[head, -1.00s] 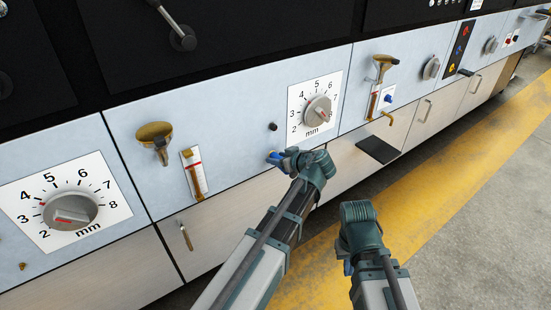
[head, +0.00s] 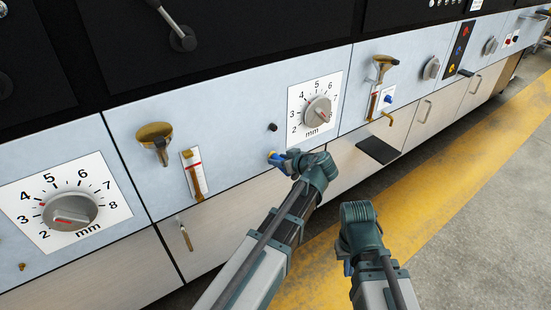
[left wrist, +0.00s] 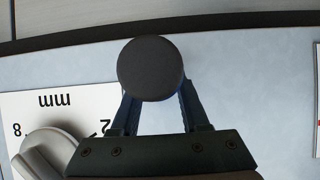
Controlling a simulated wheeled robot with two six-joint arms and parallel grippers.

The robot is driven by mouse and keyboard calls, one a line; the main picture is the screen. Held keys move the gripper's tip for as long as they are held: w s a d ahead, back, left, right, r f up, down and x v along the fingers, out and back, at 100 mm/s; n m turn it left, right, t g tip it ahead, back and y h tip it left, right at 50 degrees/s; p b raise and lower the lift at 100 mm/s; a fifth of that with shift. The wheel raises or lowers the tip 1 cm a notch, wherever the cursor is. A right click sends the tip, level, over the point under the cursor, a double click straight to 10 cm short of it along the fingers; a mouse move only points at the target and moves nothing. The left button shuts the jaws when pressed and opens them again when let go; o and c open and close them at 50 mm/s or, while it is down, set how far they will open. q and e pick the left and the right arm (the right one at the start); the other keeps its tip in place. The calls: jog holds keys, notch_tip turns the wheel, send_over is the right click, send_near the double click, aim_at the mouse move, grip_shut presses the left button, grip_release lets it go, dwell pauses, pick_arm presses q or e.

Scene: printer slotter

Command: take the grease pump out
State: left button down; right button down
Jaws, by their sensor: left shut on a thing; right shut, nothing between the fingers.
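The grease pump shows in the head view as a small yellow piece (head: 271,154) at my left gripper's fingertips, low on the pale blue panel. In the left wrist view a dark round end (left wrist: 150,68) sits between the finger ends, apparently the pump's front. My left gripper (head: 279,159) is shut on it; its blue fingers flank it in the wrist view. The pump's shaft and where it meets the panel are hidden. My right gripper (head: 346,264) is shut and empty, low in front of the cabinet, mostly hidden by its own wrist.
A small black knob (head: 273,127) sticks out just above the left gripper. A dial marked mm (head: 317,110) is to its right. A brass cup (head: 154,138) and a sight gauge (head: 194,174) are on the left. A black pedal (head: 378,149) juts out at right. The floor (head: 450,190) there is free.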

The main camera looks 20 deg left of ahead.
pick_arm(q)
jog(key=shift+s+d, duration=0.65)
jog(key=shift+d, duration=0.15)
jog(key=shift+s+d, duration=0.6)
jog(key=shift+d, duration=0.2)
jog(key=shift+s, duration=0.1)
